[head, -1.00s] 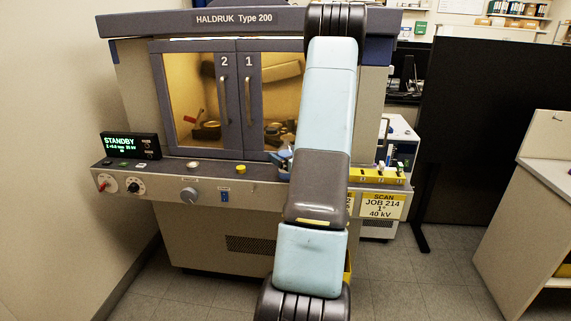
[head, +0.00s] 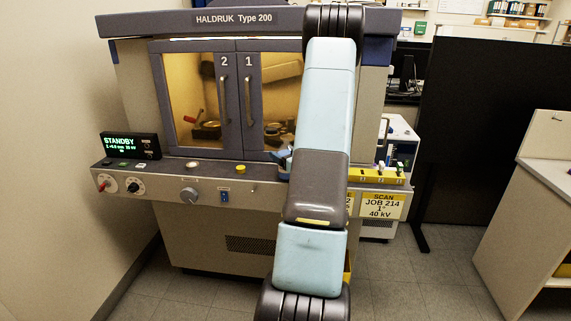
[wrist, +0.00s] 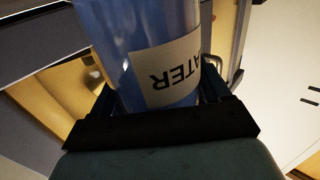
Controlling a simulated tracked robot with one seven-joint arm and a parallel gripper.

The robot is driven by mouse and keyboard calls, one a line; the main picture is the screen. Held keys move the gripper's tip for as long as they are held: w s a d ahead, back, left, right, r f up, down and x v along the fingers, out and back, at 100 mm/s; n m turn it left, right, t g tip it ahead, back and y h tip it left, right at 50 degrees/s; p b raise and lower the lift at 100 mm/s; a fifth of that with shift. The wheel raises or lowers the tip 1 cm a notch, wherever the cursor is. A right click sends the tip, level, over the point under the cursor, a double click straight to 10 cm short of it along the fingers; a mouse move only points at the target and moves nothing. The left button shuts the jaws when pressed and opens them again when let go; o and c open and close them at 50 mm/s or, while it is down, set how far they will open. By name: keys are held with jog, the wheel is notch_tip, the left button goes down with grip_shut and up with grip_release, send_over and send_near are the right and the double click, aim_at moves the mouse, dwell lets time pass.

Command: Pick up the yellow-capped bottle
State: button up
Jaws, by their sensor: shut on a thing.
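In the wrist view a translucent blue bottle (wrist: 125,25) with a pale label (wrist: 172,72) stands between the fingers of my gripper (wrist: 158,92). The label reads "ATER", upside down, with its first part cut off from sight. My gripper is shut on this bottle. The bottle's far end runs out of the frame, so its cap and cap colour are not visible. In the head view my arm hides most of the gripper and the bottle; only a small blue bit shows beside the arm, in front of the right door.
The profiler cabinet (head: 215,259) has two closed glass doors with handles. Its front ledge (head: 155,180) carries knobs, buttons and a STANDBY display (head: 130,146). A yellow rack (head: 377,177) with small items sits at the ledge's right end. A dark partition (head: 470,140) stands at right.

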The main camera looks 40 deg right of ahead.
aim_at(283, 145)
jog(key=shift+c, duration=1.4)
jog(key=shift+r, duration=0.5)
notch_tip(283, 145, up, 2)
jog(key=shift+r, duration=0.15)
jog(key=s+d+r, duration=0.4)
jog(key=s+r, duration=0.5)
jog(key=s, duration=0.4)
jog(key=shift+s+d+r, duration=0.15)
jog(key=shift+d+r, duration=0.05)
jog(key=shift+r, duration=0.2)
